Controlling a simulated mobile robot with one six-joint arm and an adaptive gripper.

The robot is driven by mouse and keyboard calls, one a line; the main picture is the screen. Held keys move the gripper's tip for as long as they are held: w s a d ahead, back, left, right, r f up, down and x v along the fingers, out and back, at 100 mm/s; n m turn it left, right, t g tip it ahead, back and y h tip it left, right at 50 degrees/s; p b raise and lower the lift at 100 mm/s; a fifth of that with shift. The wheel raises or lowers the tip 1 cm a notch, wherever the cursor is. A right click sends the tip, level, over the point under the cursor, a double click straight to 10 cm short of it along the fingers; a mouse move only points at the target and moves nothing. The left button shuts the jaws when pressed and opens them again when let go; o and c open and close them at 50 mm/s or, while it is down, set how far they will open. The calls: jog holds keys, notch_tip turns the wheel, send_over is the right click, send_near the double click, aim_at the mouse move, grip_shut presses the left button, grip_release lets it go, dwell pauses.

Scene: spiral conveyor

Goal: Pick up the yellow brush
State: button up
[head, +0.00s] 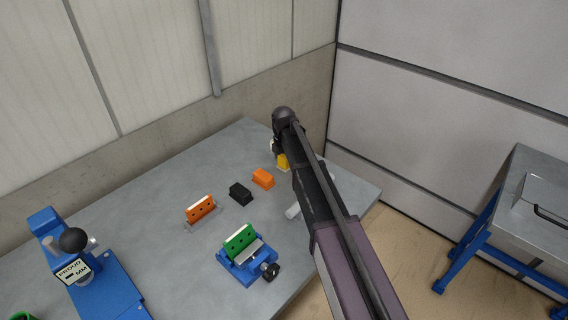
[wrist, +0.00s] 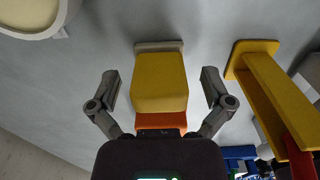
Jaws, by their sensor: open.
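A yellow block-shaped piece (wrist: 160,82) with a light grey strip at its far end lies between the two fingers of my gripper (wrist: 161,90) in the wrist view. The fingers are apart, with a gap on each side of it, and nothing is gripped. In the head view the yellow piece (head: 283,162) shows just beside my arm, partly hidden by it. I take it for the yellow brush. My gripper (head: 276,147) is mostly hidden there. A second yellow part (wrist: 270,90), flanged and joined to a red part, stands to the right in the wrist view.
An orange block (head: 263,178) and a black block (head: 240,192) sit in line with the yellow piece on the grey table (head: 150,215). An orange holed piece (head: 201,210) and a blue vise with a green piece (head: 240,240) stand nearer. A wall borders the table behind.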

aim_at(283, 156)
jog(key=c, duration=1.3)
jog(key=shift+r, duration=0.2)
notch_tip(283, 156, up, 18)
jog(key=p, duration=1.8)
jog(key=shift+f, duration=0.2)
jog(key=o, duration=0.5)
jog(key=c, duration=0.3)
